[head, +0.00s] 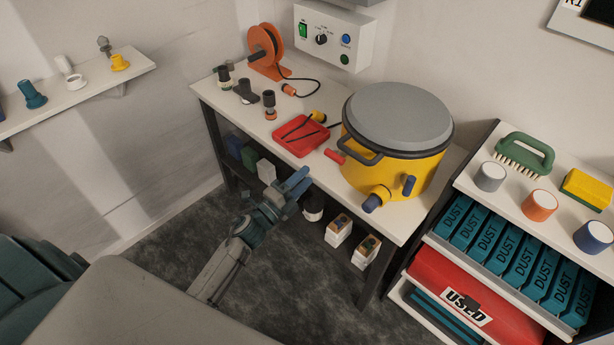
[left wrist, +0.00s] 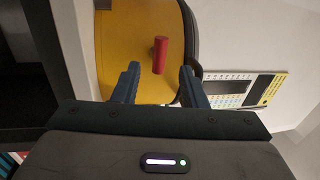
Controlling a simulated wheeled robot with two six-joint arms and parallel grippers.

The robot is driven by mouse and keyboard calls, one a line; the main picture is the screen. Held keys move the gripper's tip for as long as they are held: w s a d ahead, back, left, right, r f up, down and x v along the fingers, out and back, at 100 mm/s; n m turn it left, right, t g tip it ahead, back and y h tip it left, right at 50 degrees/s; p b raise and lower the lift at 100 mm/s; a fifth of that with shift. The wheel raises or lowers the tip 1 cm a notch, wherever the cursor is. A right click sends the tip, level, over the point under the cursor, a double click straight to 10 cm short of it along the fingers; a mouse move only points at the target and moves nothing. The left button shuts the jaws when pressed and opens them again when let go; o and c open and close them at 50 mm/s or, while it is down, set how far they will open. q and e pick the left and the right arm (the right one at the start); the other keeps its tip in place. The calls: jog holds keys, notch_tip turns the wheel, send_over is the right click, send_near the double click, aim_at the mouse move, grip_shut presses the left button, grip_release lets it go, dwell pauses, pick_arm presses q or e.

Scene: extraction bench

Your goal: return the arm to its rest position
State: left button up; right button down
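My left gripper (head: 297,184) is in front of the bench, over the floor, with its blue fingers pointing toward the bench's front edge. In the left wrist view its two fingers (left wrist: 160,84) stand apart with nothing between the tips. The gripper is open and empty. Beyond the fingers, a red stub (left wrist: 160,55) sticks out of the yellow drum (left wrist: 120,45). In the head view the red stub (head: 334,156) is at the left side of the yellow drum (head: 405,178), apart from my gripper. My right gripper is in neither view.
The bench top (head: 225,98) holds an orange reel (head: 266,50), a red tray (head: 300,135) and small fittings. Boxes stand on its lower shelf. A rack (head: 465,185) with blue dust packs stands at right. A wall shelf (head: 75,90) is at left. Floor (head: 150,250) near my arm is clear.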

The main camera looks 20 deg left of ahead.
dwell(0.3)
pick_arm(q)
jog(key=s+a+f+n+g+y, duration=0.25)
jog(key=s+f+n, duration=0.2)
jog(key=f, duration=0.65)
jog(key=s+a+f+n+g+y, duration=0.25)
jog(key=s+f+n, duration=0.2)
jog(key=f, duration=0.65)
jog(key=s+a+f+n+g+y, duration=0.25)
jog(key=s+f+n, duration=0.2)
jog(key=f, duration=0.65)
jog(key=s+f+n+g, duration=0.2)
jog(key=s+f, duration=0.4)
jog(key=s, duration=0.5)
jog(key=s+d+f+n+g, duration=0.1)
jog(key=s+f+n+g, duration=0.2)
jog(key=s, duration=0.9)
jog(key=s+f+n+g, duration=0.3)
jog(key=s+f+g, duration=0.2)
jog(key=s+f, duration=0.6)
jog(key=shift+s+d, duration=0.25)
jog(key=shift+d, duration=0.05)
jog(key=shift+w, duration=0.1)
